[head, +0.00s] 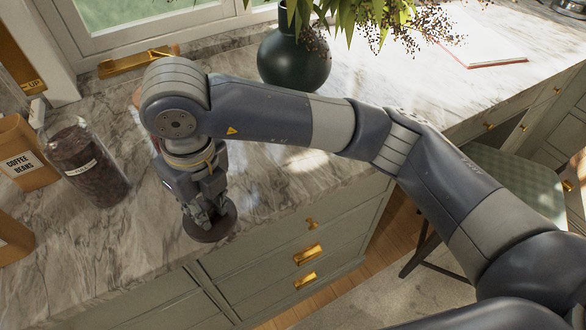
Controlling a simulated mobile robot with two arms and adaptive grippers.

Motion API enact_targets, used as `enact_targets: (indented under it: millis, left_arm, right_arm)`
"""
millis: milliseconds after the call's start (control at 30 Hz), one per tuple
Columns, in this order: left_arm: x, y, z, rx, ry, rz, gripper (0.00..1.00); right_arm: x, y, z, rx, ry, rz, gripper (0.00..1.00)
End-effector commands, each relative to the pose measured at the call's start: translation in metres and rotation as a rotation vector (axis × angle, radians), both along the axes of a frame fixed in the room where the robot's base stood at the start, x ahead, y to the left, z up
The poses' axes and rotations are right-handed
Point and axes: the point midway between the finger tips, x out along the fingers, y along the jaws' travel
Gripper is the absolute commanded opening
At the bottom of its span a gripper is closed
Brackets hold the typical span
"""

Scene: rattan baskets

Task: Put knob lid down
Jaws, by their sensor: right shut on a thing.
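A dark round lid (209,223) is at the front edge of the marble counter, under my right gripper (207,212). My right gripper points down and is shut on the lid's knob, which the fingers hide. I cannot tell whether the lid touches the counter or hangs just above it. An open-looking glass jar (92,170) with dark contents and a white label stands on the counter to the left of the gripper. My left gripper is not in view.
A coffee beans bag (24,158) stands left of the jar. A dark green vase (294,62) with a plant stands at the back. Drawers with brass handles (308,254) lie below the counter edge. Marble counter (110,250) is clear left of the lid.

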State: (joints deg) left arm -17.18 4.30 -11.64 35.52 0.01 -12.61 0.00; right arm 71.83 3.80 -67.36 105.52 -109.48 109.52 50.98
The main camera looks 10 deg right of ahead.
Motion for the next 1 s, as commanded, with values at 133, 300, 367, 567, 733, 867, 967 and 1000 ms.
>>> enact_targets:
  millis: [133,300,367,567,733,867,967,1000]
  left_arm:
    - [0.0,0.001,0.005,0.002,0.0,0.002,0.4]
    - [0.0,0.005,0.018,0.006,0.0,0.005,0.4]
    - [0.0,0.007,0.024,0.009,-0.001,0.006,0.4]
    - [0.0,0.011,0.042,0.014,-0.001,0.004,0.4]
    - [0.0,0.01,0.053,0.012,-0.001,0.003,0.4]
    - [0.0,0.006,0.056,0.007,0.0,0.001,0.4]
    - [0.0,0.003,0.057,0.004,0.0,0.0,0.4]
    - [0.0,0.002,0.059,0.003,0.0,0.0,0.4]
  right_arm:
    - [0.001,-0.002,-0.004,0.007,0.001,-0.02,0.0]
    - [0.03,-0.02,-0.006,0.004,0.002,-0.031,0.0]
    - [0.044,-0.028,-0.007,0.004,0.004,-0.032,0.0]
    - [0.091,-0.054,-0.012,0.004,0.003,-0.03,0.0]
    - [0.123,-0.071,-0.016,0.005,0.002,-0.026,0.0]
    - [0.135,-0.078,-0.02,0.006,0.001,-0.022,0.0]
    - [0.137,-0.079,-0.023,0.006,0.003,-0.021,0.0]
    - [0.137,-0.079,-0.025,0.005,0.003,-0.021,0.0]
